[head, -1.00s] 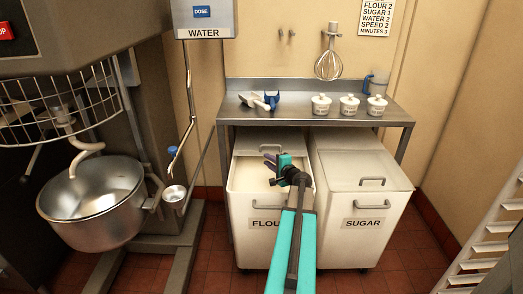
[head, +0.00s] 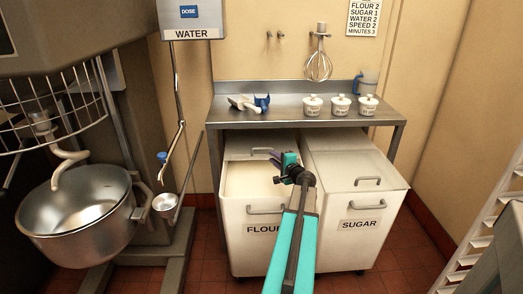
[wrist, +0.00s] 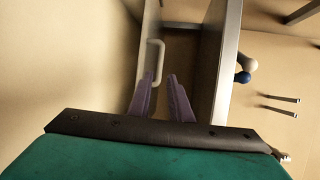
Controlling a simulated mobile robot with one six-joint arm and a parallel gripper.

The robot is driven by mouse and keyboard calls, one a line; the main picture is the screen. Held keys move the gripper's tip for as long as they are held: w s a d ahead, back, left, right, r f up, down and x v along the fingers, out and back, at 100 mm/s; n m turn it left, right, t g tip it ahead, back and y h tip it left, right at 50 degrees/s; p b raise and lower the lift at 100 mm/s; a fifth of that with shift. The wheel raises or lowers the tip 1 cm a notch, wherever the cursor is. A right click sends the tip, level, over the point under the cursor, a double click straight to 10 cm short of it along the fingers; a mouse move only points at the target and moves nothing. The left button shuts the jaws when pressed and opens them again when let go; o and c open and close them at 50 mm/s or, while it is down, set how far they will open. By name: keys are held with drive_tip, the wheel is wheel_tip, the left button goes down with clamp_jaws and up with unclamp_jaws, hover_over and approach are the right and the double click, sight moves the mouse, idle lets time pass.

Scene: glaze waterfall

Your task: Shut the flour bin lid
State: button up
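The flour bin (head: 240,225) is a white bin under the steel table, with its front part open and pale flour (head: 248,181) showing. Its lid (head: 247,145) sits at the back of the bin, partly under the table. My gripper (head: 276,157) is over the bin's right back part, close to the lid, and covers some of it. In the wrist view, my gripper's two purple fingers (wrist: 161,75) are apart with a narrow gap. The lid's pale handle (wrist: 158,45) is just beyond the left fingertip; I cannot tell if they touch.
The sugar bin (head: 345,240) stands closed right beside the flour bin. The steel table (head: 290,116) above holds a scoop (head: 243,103) and several white pots. The mixer bowl (head: 75,215) is at left, and a rack (head: 490,220) is at right.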

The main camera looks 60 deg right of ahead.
sight(262, 149)
drive_tip(key=shift+p+x, duration=0.6)
drive_tip(key=shift+x, duration=5.8)
drive_tip(key=shift+d, duration=0.15)
drive_tip(key=c, duration=0.4)
